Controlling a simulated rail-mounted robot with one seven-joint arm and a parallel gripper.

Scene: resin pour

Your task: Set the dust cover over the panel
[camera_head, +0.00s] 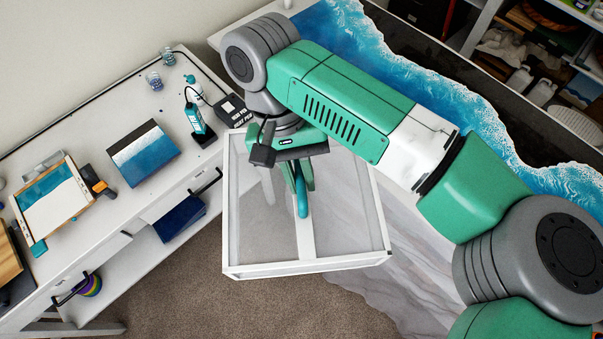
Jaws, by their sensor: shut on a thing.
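The dust cover (305,266) is a clear box with a white frame, in the middle of the head view. My gripper (302,183) is shut on the blue-green handle (302,206) on the cover's middle bar and holds the cover up, apparently in the air beside the left bench. A blue and white wave-painted panel (143,152) lies on the left bench, uncovered, to the left of the cover. A second wave-painted piece (52,203) lies farther left on a wooden-edged board. I cannot tell from the picture which is the task's panel.
The white left bench (118,212) also carries a blue bottle (195,122), a dark device (232,110) and small cups (155,80). A large wave-patterned table (545,178) lies at the right, with shelves behind. Carpeted floor (190,285) shows below the cover.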

